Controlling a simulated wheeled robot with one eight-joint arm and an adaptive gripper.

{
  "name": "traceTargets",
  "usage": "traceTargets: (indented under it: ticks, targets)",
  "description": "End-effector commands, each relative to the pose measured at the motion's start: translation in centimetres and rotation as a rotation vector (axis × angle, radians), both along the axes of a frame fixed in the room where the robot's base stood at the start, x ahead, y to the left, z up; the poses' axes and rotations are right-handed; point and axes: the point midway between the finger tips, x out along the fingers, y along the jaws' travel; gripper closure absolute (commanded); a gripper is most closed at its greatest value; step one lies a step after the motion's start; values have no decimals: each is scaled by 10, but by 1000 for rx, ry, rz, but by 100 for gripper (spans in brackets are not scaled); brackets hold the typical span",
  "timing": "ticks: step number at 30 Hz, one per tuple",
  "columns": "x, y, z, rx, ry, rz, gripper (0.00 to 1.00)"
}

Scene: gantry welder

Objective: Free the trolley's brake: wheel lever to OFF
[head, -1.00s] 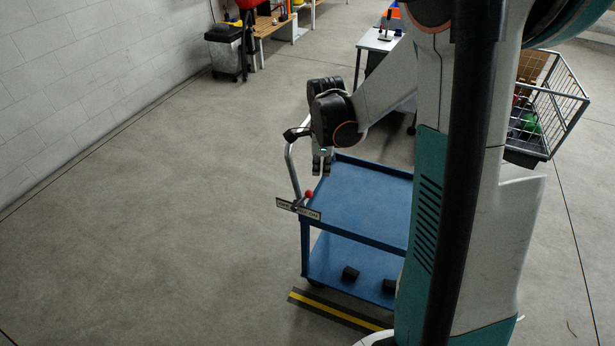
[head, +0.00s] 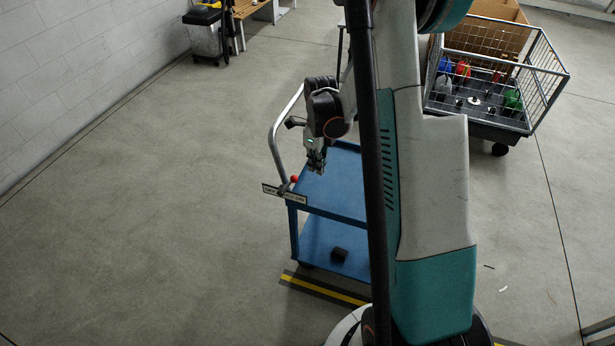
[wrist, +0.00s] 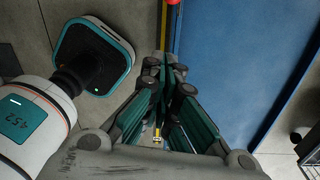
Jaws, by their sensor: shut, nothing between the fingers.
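The blue trolley (head: 330,235) stands left of my column in the head view, with a bent grey push handle (head: 273,140) at its left end. A red ball knob (head: 295,179), seemingly the lever's end, sits by a small label plate (head: 284,192) at that end. The label is too small to read. My gripper (head: 317,170) points down, shut and empty, over the trolley's top deck, just right of the knob and apart from it. In the wrist view, the shut fingers (wrist: 165,68) lie beside the blue deck (wrist: 235,60). The red knob (wrist: 173,2) is cut by the top edge.
A wire-sided cart (head: 540,85) with coloured items stands at right. The floor left of the trolley is clear.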

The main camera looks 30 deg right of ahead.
Motion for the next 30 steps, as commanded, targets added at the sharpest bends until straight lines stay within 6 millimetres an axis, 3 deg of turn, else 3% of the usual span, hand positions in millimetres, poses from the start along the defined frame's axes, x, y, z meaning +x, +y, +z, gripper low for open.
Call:
traceTargets:
  ticks: [5, 18, 24, 30]
  targets:
    - [0, 1, -21, 0, 0, 1, 100]
    - [-4, 5, -105, 0, 0, 1, 100]
    - [21, 17, -90, 0, 0, 3, 100]
    - [30, 22, -86, 0, 0, 2, 100]
